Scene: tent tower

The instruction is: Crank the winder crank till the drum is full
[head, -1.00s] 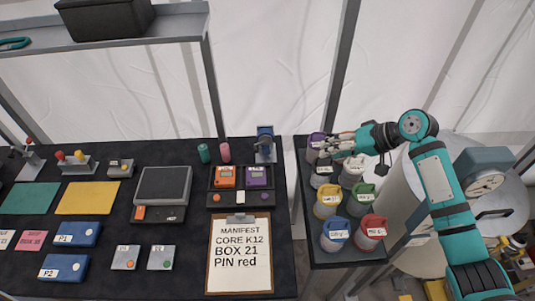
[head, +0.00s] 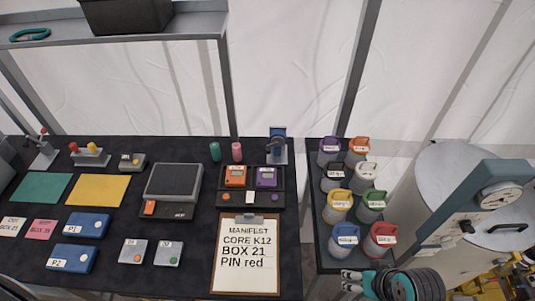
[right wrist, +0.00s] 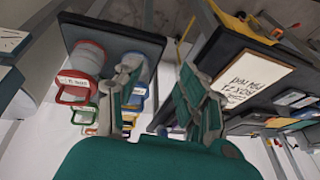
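A small upright blue device (head: 278,146) stands at the back right of the dark table. It may be the winder, but I cannot make out a crank or drum on it. A grey lever device (head: 42,152) with a red knob stands at the back left. My right gripper (head: 352,281) is low in the head view, in front of the canister stand and well away from both devices. In the right wrist view, my right gripper (right wrist: 162,78) has its fingers apart with nothing between them. My left gripper is not in view.
Several lidded canisters, including a red one (head: 381,239), fill the stand at right. A big grey tank (head: 440,200) with a gauge stands beyond. The table holds a manifest clipboard (head: 246,283), blue boxes (head: 72,258) and a screen unit (head: 174,182). A shelf (head: 200,22) hangs above.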

